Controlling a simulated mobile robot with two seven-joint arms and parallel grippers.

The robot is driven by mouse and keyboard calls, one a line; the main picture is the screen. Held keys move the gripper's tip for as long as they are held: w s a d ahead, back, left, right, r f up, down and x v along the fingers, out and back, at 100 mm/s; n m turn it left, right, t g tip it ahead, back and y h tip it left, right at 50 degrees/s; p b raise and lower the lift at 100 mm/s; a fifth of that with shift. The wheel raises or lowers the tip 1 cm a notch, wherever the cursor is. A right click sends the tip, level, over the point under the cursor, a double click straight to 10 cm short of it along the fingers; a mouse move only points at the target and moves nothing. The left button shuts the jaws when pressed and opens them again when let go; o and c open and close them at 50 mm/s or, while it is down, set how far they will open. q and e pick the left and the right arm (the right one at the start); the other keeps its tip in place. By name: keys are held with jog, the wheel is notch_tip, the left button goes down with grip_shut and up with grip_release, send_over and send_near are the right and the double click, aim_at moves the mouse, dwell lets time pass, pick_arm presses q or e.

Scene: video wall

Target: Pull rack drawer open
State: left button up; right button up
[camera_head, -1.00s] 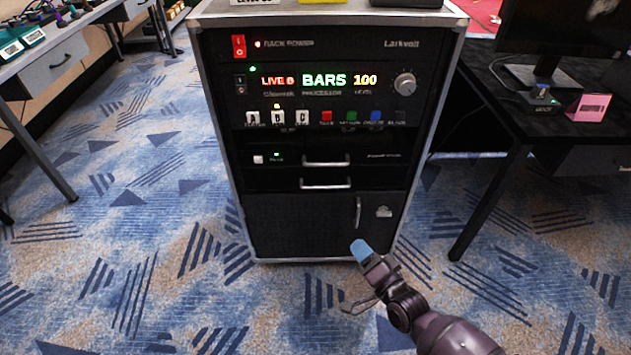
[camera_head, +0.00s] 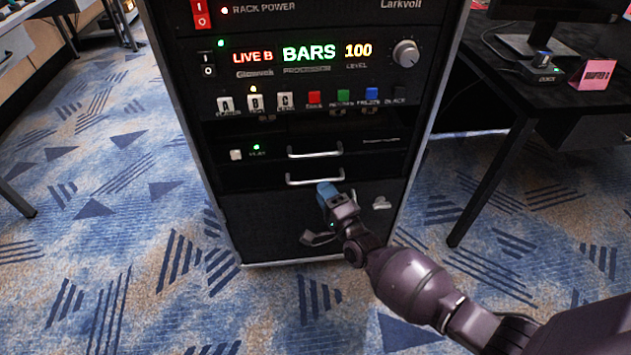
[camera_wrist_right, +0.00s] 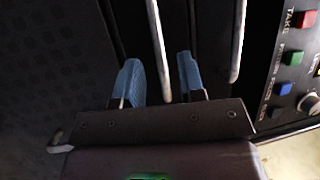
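The black equipment rack (camera_head: 182,130) stands in front of me with two slim drawers, one above the other. The upper drawer has a metal handle (camera_head: 315,154), and the lower drawer (camera_head: 250,177) has a similar handle (camera_head: 305,182). Both drawers look shut. My right gripper (camera_head: 326,191) is just below the lower handle's right end in the head view. In the right wrist view the gripper (camera_wrist_right: 160,72) is open, with blue fingertips apart and the lower handle (camera_wrist_right: 157,45) showing between them. I cannot tell whether they touch it. The upper handle (camera_wrist_right: 237,40) is outside the fingers. My left gripper is not in view.
A cabinet door (camera_head: 265,225) lies below the drawers. Coloured buttons (camera_head: 343,96) and a knob (camera_head: 406,53) are above them. A black desk (camera_head: 510,95) with a monitor stands to the right. Patterned carpet (camera_head: 110,200) is clear at left.

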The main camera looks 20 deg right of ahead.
aim_at(316, 180)
jog(key=shift+b+x, duration=0.3)
jog(key=shift+x, duration=1.85)
grip_shut()
